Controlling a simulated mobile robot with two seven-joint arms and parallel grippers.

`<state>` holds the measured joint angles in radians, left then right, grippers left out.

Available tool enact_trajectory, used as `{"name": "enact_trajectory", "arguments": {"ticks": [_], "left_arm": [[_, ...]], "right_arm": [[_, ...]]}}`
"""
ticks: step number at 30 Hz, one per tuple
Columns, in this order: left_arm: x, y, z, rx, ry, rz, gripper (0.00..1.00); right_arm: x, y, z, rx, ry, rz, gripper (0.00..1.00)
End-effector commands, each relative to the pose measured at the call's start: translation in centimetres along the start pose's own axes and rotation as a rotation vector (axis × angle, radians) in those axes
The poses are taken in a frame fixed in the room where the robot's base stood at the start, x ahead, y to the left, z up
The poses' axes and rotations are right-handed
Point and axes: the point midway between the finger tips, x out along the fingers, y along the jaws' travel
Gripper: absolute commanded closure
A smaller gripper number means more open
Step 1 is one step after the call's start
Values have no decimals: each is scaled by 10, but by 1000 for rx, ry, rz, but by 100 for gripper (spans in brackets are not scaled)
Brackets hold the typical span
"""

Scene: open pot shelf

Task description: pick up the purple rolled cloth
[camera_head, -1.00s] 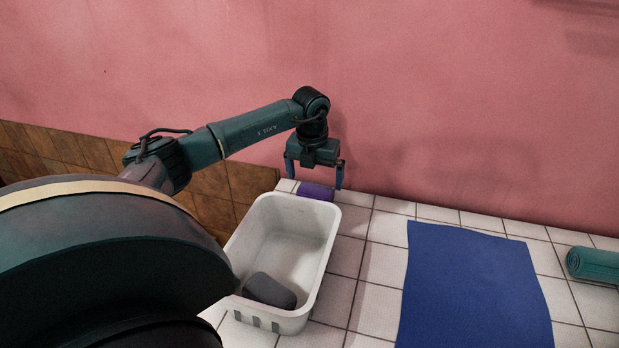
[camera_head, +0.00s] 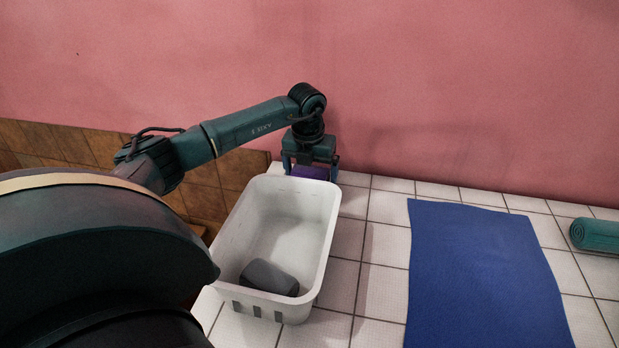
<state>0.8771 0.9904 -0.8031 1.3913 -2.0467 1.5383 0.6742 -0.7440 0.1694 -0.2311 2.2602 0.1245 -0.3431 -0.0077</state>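The purple rolled cloth (camera_head: 310,172) lies on the white tiles just behind the far rim of the white bin. Only a strip of it shows, between the fingers of my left gripper (camera_head: 310,170). The gripper points down over the cloth, with one finger at each side of it. The fingers are spread apart, and the bin's rim hides their lower tips. I cannot see whether they touch the cloth. My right gripper is not in view.
The white bin (camera_head: 238,225) stands in front of the cloth with a dark grey roll (camera_head: 270,277) inside. A blue mat (camera_head: 480,275) lies flat to the right. A teal rolled cloth (camera_head: 596,235) lies at the right edge. A pink wall (camera_head: 450,90) rises close behind.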

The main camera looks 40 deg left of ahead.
Motion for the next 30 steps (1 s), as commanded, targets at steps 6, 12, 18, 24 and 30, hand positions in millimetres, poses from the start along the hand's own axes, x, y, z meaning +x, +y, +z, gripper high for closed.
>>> {"name": "enact_trajectory", "arguments": {"ticks": [6,12,18,24,30], "left_arm": [[0,0,0,0,0,0,26],[0,0,0,-1,0,0,43],[0,1,0,-1,-1,0,46],[-2,2,1,-1,-1,0,46],[-8,10,3,-2,-1,1,46]], "right_arm": [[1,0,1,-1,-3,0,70],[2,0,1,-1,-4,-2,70],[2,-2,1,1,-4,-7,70],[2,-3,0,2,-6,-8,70],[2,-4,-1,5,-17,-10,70]]}}
